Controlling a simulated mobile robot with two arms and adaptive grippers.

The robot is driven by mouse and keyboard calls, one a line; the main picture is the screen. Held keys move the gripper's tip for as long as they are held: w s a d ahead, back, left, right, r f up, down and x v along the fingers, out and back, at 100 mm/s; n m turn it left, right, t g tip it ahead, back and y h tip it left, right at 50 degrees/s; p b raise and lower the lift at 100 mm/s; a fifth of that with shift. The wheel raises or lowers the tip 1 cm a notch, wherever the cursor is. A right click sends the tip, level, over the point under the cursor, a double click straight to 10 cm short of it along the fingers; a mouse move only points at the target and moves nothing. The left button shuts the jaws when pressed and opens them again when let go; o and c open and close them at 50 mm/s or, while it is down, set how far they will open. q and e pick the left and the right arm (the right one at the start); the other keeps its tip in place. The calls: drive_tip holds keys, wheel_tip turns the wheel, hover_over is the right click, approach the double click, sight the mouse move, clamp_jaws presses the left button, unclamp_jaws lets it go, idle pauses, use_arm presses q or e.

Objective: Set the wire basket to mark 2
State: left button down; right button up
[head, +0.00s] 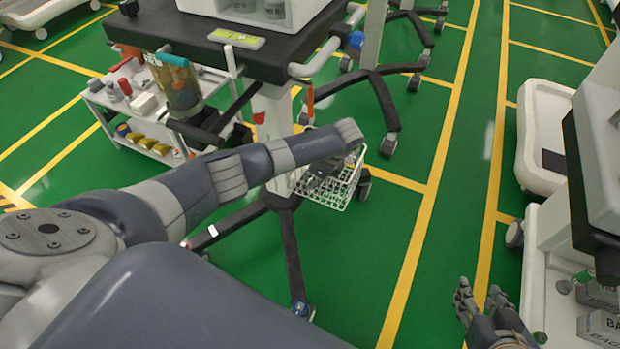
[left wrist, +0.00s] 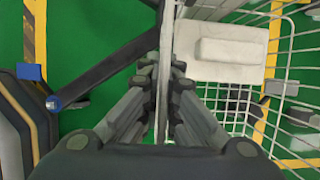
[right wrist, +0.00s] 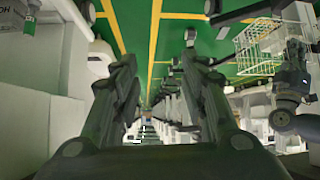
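The white wire basket (head: 328,188) hangs low beside the cart's pale post (head: 272,120) in the head view. In the left wrist view, one thin basket wall (left wrist: 165,95) runs between the fingers of my left gripper (left wrist: 163,72). The fingers are close together on both sides of it, and seem shut on it. The basket (right wrist: 263,42) and left hand also show in the right wrist view. My right gripper (right wrist: 157,65) is open and empty, low at the right in the head view (head: 481,298). I cannot make out a numbered mark 2; small orange-red pieces (head: 310,100) show near the post.
The dark cart top (head: 160,28) stands above the basket, with dark base legs (head: 290,250) below. A trolley with bottles (head: 115,92) is at the left. Another white cart (head: 560,240) stands right of my right gripper. Green floor between them is clear.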

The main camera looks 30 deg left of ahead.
use_arm(q)
drive_tip(key=b, duration=0.2)
hover_over(310, 198)
wheel_tip(310, 198, down, 4)
drive_tip(key=f, duration=0.1)
drive_tip(key=shift+r, duration=0.2)
use_arm(e)
drive_tip(key=w+a+r+t+y, duration=0.1)
drive_tip(key=w+a+r+t, duration=0.1)
drive_tip(key=w+r+t, duration=0.3)
wheel_tip(310, 198, up, 3)
drive_tip(key=shift+w+a+r+y, duration=0.1)
drive_tip(key=shift+w+a+y, duration=0.25)
drive_tip(key=shift+y, duration=0.05)
use_arm(q)
drive_tip(key=c, duration=1.9)
unclamp_jaws()
drive_tip(key=shift+w+r, duration=0.1)
drive_tip(key=v, duration=1.2)
